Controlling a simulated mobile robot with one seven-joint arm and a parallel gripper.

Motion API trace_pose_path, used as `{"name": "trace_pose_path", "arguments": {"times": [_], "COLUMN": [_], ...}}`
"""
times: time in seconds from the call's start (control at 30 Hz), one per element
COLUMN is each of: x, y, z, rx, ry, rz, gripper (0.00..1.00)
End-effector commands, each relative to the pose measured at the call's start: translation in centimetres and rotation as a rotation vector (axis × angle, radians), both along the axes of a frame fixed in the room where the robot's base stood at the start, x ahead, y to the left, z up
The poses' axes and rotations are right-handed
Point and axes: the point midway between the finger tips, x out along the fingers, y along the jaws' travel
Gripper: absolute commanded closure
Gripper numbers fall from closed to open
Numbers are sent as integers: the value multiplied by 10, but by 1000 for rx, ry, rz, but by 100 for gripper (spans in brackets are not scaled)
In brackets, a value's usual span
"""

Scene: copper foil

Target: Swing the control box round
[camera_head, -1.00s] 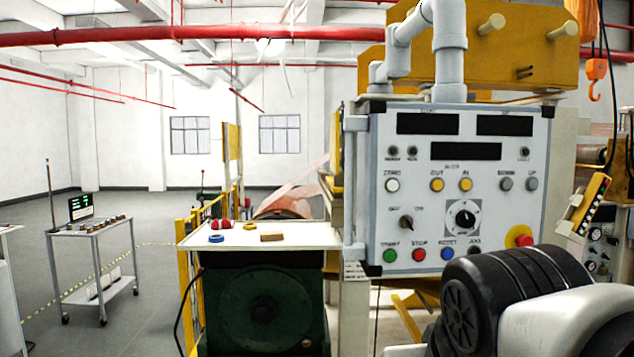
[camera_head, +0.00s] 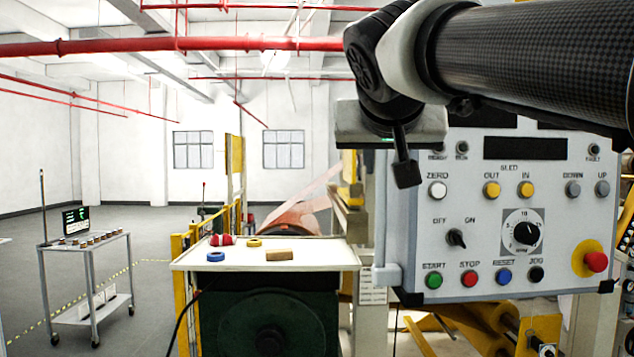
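The control box (camera_head: 470,213) is a pale grey panel with dark displays, coloured buttons, a knob and a red stop button. It fills the right side of the head view, with its front facing me. A grey vertical bar (camera_head: 381,225) runs along its left edge. My gripper (camera_head: 406,172) hangs pointing down at the box's upper left corner. My arm hides the top of the box and its pipe mount. One dark finger shows clearly; the gap between the fingers does not. I cannot tell whether the gripper touches the box.
A pale tabletop (camera_head: 330,255) left of the box holds red items (camera_head: 221,240), a blue ring (camera_head: 215,256), a yellow ring (camera_head: 254,243) and a brown block (camera_head: 279,255). A trolley (camera_head: 90,270) stands farther left. Yellow machine parts sit below the box. Floor at left is open.

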Motion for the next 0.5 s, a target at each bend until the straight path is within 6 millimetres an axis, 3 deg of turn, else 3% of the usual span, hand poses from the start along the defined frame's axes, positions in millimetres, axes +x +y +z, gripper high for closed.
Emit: {"name": "trace_pose_path", "arguments": {"times": [0.3,0.5], "x": [62,87], "y": [-13,-18], "z": [-26,-36], "rx": [-1,0], "ry": [3,1], "rz": [-1,0], "gripper": [75,75]}}
